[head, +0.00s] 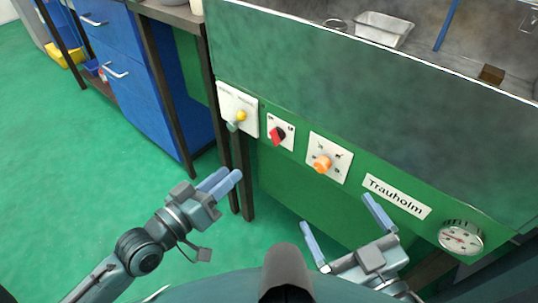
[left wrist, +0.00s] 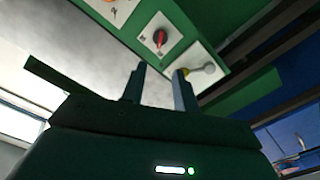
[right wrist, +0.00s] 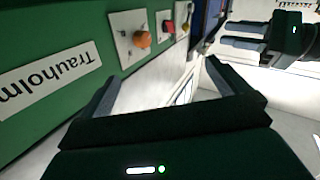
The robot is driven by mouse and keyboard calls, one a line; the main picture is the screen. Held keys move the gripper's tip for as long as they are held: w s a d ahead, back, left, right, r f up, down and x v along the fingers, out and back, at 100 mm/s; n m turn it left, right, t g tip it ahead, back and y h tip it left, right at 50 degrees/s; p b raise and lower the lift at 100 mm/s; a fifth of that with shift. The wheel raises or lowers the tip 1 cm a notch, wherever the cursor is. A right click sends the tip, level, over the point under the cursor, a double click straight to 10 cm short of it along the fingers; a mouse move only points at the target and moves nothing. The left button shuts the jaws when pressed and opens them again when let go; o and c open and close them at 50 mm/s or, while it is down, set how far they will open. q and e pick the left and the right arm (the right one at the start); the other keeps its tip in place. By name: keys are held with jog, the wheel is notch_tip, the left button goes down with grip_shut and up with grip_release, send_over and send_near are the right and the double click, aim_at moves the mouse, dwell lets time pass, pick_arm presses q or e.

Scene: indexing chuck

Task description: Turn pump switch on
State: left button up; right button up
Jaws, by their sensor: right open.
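The green machine front carries three white control plates. The left plate has a yellow and grey lever (head: 238,118), the middle plate a red switch (head: 278,136), the right plate an orange knob (head: 322,164). Their small labels are unreadable, so I cannot tell which is the pump switch. The red switch (left wrist: 160,38) and the lever (left wrist: 207,69) show in the left wrist view; the orange knob (right wrist: 142,39) shows in the right wrist view. My left gripper (head: 229,172) is partly open and empty, apart from the panel, below the lever. My right gripper (head: 335,211) is wide open and empty, below the orange knob.
A Trauholm nameplate (head: 396,196) and a round gauge (head: 461,237) are right of the controls. A metal tray (head: 384,28) sits on the machine top. A blue drawer cabinet (head: 150,90) stands at the left. Green floor (head: 80,170) is free at left.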

aim_at(271, 138)
pick_arm(q)
jog(key=b+x, duration=0.2)
jog(key=x, duration=1)
jog(key=shift+w+d, duration=0.3)
jog(key=shift+w, duration=0.2)
pick_arm(e)
jog(key=shift+s+a+n+t+y, duration=0.2)
jog(key=shift+a+n+t+y, duration=0.3)
jog(key=shift+y, duration=0.3)
pick_arm(q)
jog(key=shift+c, duration=0.4)
grip_shut()
pick_arm(e)
jog(key=shift+r, duration=0.1)
